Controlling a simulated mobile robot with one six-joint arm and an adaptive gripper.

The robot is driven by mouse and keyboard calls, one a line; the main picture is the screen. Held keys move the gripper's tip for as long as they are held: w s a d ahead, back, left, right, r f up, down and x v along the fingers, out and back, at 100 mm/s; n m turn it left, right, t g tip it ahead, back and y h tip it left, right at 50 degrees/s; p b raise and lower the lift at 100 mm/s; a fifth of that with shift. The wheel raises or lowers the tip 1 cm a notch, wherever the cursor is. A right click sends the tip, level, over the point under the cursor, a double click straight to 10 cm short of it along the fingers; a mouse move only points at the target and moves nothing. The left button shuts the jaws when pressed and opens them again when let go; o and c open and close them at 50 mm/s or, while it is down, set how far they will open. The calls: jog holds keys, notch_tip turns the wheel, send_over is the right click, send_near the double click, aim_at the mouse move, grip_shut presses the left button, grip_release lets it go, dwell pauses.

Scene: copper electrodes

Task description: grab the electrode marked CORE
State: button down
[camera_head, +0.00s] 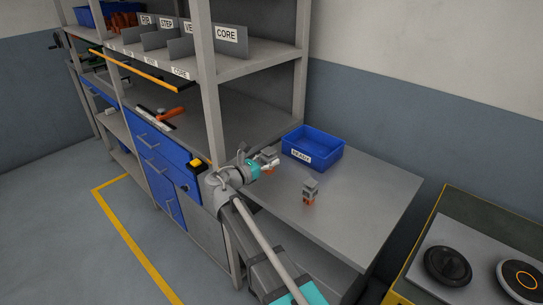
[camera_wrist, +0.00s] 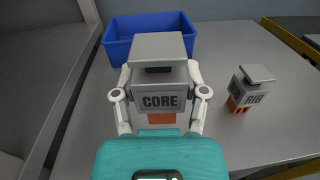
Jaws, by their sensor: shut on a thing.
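The electrode marked CORE (camera_wrist: 160,90) is a grey block with an orange copper part below, seen large in the middle of the wrist view. My gripper (camera_wrist: 160,98) has its two white fingers on either side of the block and is shut on it. In the head view my gripper (camera_head: 268,160) is over the left part of the grey side table (camera_head: 345,205), left of the blue bin. Its far end is small there, and the CORE label cannot be read. Whether the electrode touches the table is unclear.
A second electrode, marked RIB (camera_wrist: 252,88), stands on the table to the right; it also shows in the head view (camera_head: 310,190). A blue labelled bin (camera_head: 313,147) sits at the table's back. A shelf post (camera_head: 207,90) rises close left of my arm. The table's right side is clear.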

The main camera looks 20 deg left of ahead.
jog(key=s+r+p, duration=0.4)
jog(key=s+r, duration=0.1)
jog(key=s, duration=0.5)
jog(key=shift+a+r+p, duration=0.2)
jog(key=shift+r+p, duration=0.05)
jog(key=shift+p, duration=0.05)
jog(key=shift+s, duration=0.1)
